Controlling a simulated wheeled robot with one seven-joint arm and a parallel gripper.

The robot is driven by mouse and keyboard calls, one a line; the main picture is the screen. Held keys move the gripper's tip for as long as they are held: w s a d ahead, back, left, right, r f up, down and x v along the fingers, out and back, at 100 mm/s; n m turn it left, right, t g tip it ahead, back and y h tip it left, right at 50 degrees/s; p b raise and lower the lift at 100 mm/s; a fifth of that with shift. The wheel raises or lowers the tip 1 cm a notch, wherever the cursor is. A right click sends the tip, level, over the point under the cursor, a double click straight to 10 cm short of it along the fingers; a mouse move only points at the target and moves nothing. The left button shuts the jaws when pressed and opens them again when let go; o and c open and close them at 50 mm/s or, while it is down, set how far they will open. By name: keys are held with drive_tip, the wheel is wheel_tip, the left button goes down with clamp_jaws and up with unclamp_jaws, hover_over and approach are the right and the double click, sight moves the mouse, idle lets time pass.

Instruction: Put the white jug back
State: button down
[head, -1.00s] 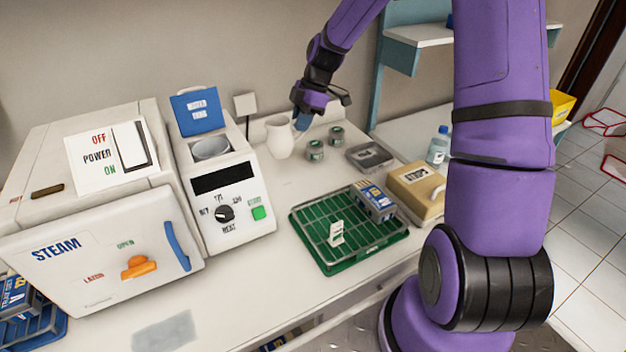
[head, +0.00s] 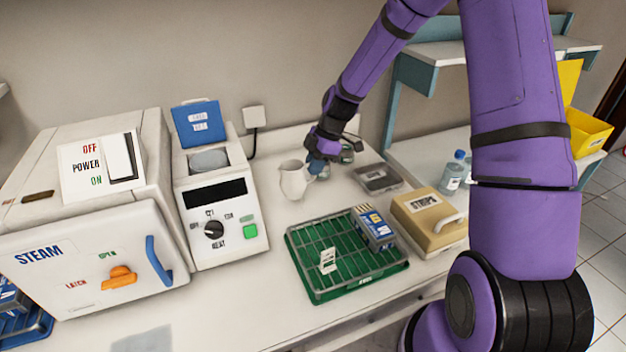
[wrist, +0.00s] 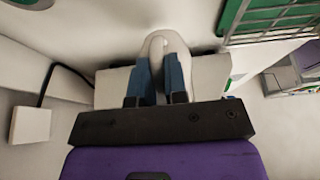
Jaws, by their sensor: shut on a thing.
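The white jug (head: 294,180) is upright at the back of the counter, to the right of the white machine with the blue lid. It looks to be on or just above the counter; I cannot tell which. My gripper (head: 317,167) reaches it from the right and is shut on it. In the wrist view the blue fingers (wrist: 162,78) close on the jug (wrist: 166,46) from both sides. The fingers hide part of the jug.
A white machine (head: 232,236) with a dial stands left of the jug. A green rack (head: 300,273) lies in front. A beige STRIPS box (head: 409,222) is further right.

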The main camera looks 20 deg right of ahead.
sight(314, 178)
drive_tip(key=shift+f, duration=2.05)
drive_tip(key=shift+f, duration=0.15)
drive_tip(key=c, duration=1.1)
unclamp_jaws()
drive_tip(key=shift+c, duration=0.2)
